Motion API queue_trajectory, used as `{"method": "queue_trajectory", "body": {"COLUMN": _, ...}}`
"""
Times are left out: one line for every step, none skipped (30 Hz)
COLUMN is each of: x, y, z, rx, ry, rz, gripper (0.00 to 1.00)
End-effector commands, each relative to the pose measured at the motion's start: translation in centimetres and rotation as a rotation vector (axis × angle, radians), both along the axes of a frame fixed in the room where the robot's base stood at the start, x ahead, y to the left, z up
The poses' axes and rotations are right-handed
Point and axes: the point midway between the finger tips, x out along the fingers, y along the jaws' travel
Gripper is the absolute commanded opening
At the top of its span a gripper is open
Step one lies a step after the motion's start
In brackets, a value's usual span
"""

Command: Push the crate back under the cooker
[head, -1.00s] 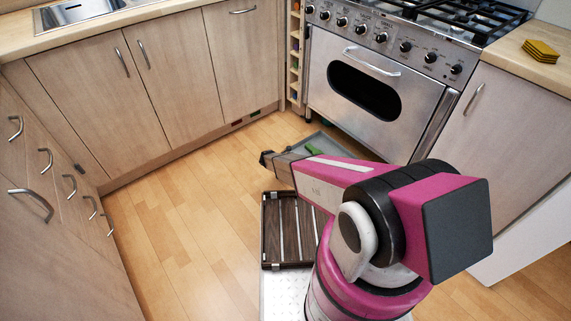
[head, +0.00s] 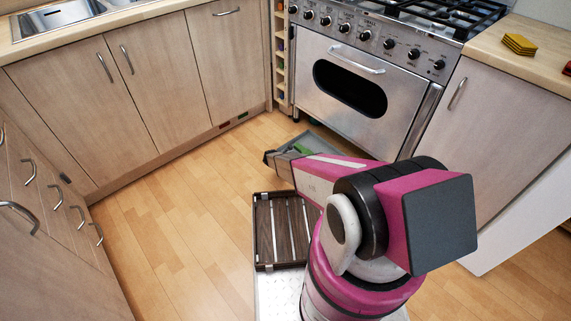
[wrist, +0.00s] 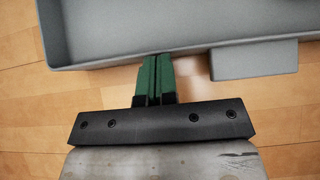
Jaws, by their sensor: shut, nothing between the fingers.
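The grey crate (head: 328,146) lies on the floor at the foot of the cooker (head: 352,85), partly hidden behind my arm in the head view. In the wrist view its near wall and rim (wrist: 190,48) cross the top, with a grey tab (wrist: 255,60) sticking out on the right. My gripper (wrist: 157,58) has green fingers, shut together and empty. The fingertips are at the crate's near wall, left of the tab; I cannot tell if they touch it. The green fingers also show in the head view (head: 303,149).
Wooden cabinets (head: 140,90) stand on the left, and another cabinet (head: 480,130) is right of the cooker. A dark slatted rack (head: 282,230) lies by my base. The wooden floor (head: 190,210) to the left is clear.

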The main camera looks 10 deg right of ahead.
Motion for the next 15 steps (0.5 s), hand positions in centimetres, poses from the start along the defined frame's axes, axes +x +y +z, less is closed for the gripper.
{"method": "queue_trajectory", "body": {"x": 0.0, "y": 0.0, "z": 0.0, "rx": 0.000, "ry": 0.000, "rz": 0.000, "gripper": 0.00}}
{"method": "queue_trajectory", "body": {"x": 0.0, "y": 0.0, "z": 0.0, "rx": 0.000, "ry": 0.000, "rz": 0.000, "gripper": 0.00}}
{"method": "queue_trajectory", "body": {"x": 0.0, "y": 0.0, "z": 0.0, "rx": 0.000, "ry": 0.000, "rz": 0.000, "gripper": 0.00}}
{"method": "queue_trajectory", "body": {"x": 0.0, "y": -0.1, "z": 0.0, "rx": 0.000, "ry": 0.000, "rz": 0.000, "gripper": 0.00}}
{"method": "queue_trajectory", "body": {"x": 0.1, "y": -0.2, "z": 0.0, "rx": 0.000, "ry": -0.001, "rz": -0.001, "gripper": 0.00}}
{"method": "queue_trajectory", "body": {"x": 0.4, "y": -0.5, "z": 0.0, "rx": 0.000, "ry": 0.000, "rz": -0.001, "gripper": 0.00}}
{"method": "queue_trajectory", "body": {"x": 0.6, "y": -0.8, "z": 0.0, "rx": 0.000, "ry": -0.001, "rz": -0.002, "gripper": 0.00}}
{"method": "queue_trajectory", "body": {"x": 1.0, "y": -1.2, "z": -0.1, "rx": 0.000, "ry": -0.001, "rz": -0.002, "gripper": 0.00}}
{"method": "queue_trajectory", "body": {"x": 1.5, "y": -1.9, "z": -0.1, "rx": 0.000, "ry": -0.001, "rz": -0.004, "gripper": 0.00}}
{"method": "queue_trajectory", "body": {"x": 1.9, "y": -2.5, "z": -0.1, "rx": 0.000, "ry": 0.000, "rz": -0.004, "gripper": 0.00}}
{"method": "queue_trajectory", "body": {"x": 2.4, "y": -3.1, "z": -0.1, "rx": -0.001, "ry": 0.000, "rz": -0.004, "gripper": 0.00}}
{"method": "queue_trajectory", "body": {"x": 3.0, "y": -4.0, "z": -0.1, "rx": -0.001, "ry": -0.001, "rz": -0.004, "gripper": 0.00}}
{"method": "queue_trajectory", "body": {"x": 3.5, "y": -4.7, "z": -0.2, "rx": 0.000, "ry": -0.001, "rz": -0.005, "gripper": 0.00}}
{"method": "queue_trajectory", "body": {"x": 4.0, "y": -5.3, "z": -0.2, "rx": 0.000, "ry": 0.000, "rz": -0.004, "gripper": 0.00}}
{"method": "queue_trajectory", "body": {"x": 4.6, "y": -6.2, "z": -0.2, "rx": 0.000, "ry": 0.001, "rz": -0.004, "gripper": 0.00}}
